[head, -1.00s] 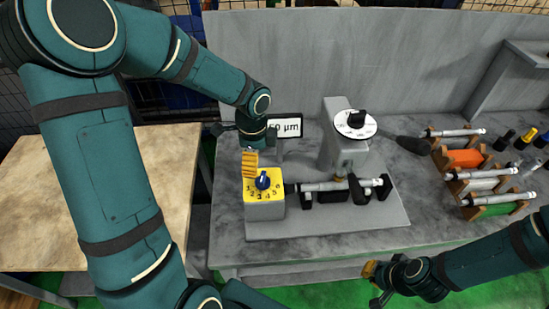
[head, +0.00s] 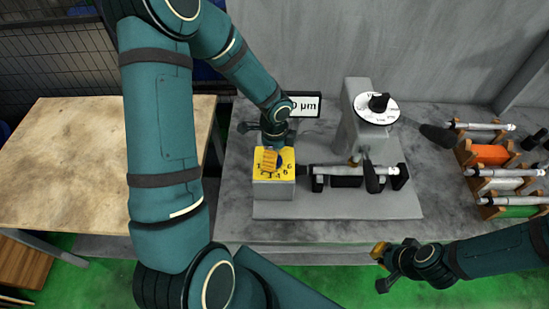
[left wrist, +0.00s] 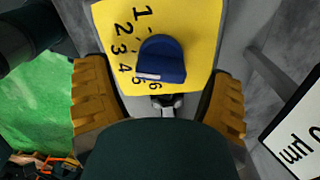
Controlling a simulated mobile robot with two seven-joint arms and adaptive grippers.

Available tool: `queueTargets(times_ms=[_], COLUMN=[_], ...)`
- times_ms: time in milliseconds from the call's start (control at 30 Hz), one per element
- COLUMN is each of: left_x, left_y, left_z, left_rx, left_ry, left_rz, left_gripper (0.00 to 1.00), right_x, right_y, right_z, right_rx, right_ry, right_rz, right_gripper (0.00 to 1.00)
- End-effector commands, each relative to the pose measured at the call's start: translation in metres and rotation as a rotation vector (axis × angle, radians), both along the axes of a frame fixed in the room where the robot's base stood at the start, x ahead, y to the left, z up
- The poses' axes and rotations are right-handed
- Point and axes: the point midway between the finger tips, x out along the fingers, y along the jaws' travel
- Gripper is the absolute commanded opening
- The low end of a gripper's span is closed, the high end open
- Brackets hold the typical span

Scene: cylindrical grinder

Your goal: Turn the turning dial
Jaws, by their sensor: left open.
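The blue turning dial (left wrist: 162,58) sits on a yellow numbered face (left wrist: 205,25) in the left wrist view. Its pale marker stripe points toward the higher numbers. In the head view the dial (head: 287,156) is partly hidden by my left gripper (head: 270,159), which hangs just above the yellow-topped box (head: 273,189). In the left wrist view my left gripper (left wrist: 159,98) is open, its orange fingers spread to either side of the dial and apart from it. My right gripper (head: 378,264) hangs in front of the bench at lower right, clear of the dial; its finger gap is unclear.
A display sign (head: 304,106) stands behind the box. Right of it is a grey machine with a white dial (head: 377,109) and a clamped shaft (head: 352,171). Racks with shafts (head: 500,172) stand at right. A wooden table (head: 95,165) is at left.

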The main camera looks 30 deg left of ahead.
Motion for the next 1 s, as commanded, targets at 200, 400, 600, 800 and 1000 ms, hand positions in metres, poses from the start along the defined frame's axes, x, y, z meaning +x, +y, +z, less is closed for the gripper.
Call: queueTargets(times_ms=[200, 400, 600, 800, 1000], left_x=[0.000, 0.000, 0.000, 0.000, 0.000], left_y=[0.000, 0.000, 0.000, 0.000, 0.000], left_z=[-0.020, -0.022, -0.022, -0.021, -0.022], left_rx=[0.000, -0.001, 0.000, 0.000, 0.001], left_ry=[0.000, -0.001, -0.001, -0.001, -0.002], left_rz=[0.000, 0.000, 0.000, 0.000, 0.015], left_gripper=[0.83, 0.83, 0.61, 0.15, 0.15], right_x=[0.000, 0.000, 0.000, 0.000, 0.000], right_y=[0.000, 0.000, 0.000, 0.000, 0.000], right_z=[-0.003, -0.003, -0.003, -0.003, -0.005], right_rx=[0.000, 0.000, 0.000, 0.000, -0.001], right_ry=[0.000, 0.000, 0.000, -0.001, -0.001], right_rz=[0.000, 0.000, 0.000, 0.000, 0.000], right_gripper=[0.00, 0.00, 0.00, 0.00, 0.00])
